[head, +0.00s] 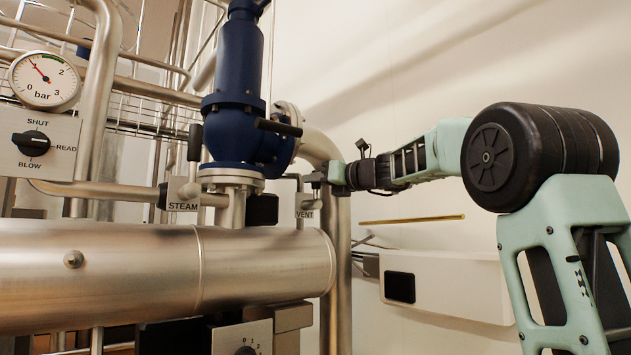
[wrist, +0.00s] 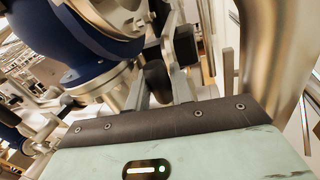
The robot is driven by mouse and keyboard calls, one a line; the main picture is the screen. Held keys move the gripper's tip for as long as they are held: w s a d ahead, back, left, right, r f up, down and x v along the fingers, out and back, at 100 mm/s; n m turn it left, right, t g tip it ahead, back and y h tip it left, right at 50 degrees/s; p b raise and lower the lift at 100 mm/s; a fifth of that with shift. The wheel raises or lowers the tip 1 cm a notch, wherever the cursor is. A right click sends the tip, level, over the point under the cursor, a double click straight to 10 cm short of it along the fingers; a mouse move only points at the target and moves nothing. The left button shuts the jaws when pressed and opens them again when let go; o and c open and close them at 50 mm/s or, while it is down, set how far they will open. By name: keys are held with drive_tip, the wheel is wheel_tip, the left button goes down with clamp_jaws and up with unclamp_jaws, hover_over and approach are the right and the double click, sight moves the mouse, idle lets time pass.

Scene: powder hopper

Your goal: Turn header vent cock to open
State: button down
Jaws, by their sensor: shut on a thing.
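The header vent cock (head: 299,187) stands on the right end of the big steel header, just above the VENT plate (head: 305,213). My gripper (head: 313,178) reaches in from the right at the cock and is shut on its handle. The jaws hide most of the handle in the head view, so its angle is hard to tell. In the wrist view, the gripper fingers (wrist: 163,92) point away from me, with dark parts between and behind them.
The steel header (head: 110,262) runs below. A blue valve (head: 236,90) stands close left of my gripper, with the STEAM plate (head: 183,206) beyond. A vertical pipe (head: 339,265) stands close by. A pressure gauge (head: 45,80) and SHUT/READ/BLOW selector (head: 31,143) are far left.

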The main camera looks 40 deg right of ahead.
drive_tip(key=shift+d, duration=0.5)
drive_tip(key=c, duration=1.5)
unclamp_jaws()
drive_tip(key=shift+o, duration=1.1)
drive_tip(key=shift+d, duration=0.2)
drive_tip(key=shift+a, duration=0.15)
drive_tip(key=shift+s+a, duration=0.1)
drive_tip(key=b+v, duration=0.6)
drive_tip(key=v, duration=1.1)
drive_tip(key=shift+s+b, duration=0.15)
drive_tip(key=shift+b, duration=0.25)
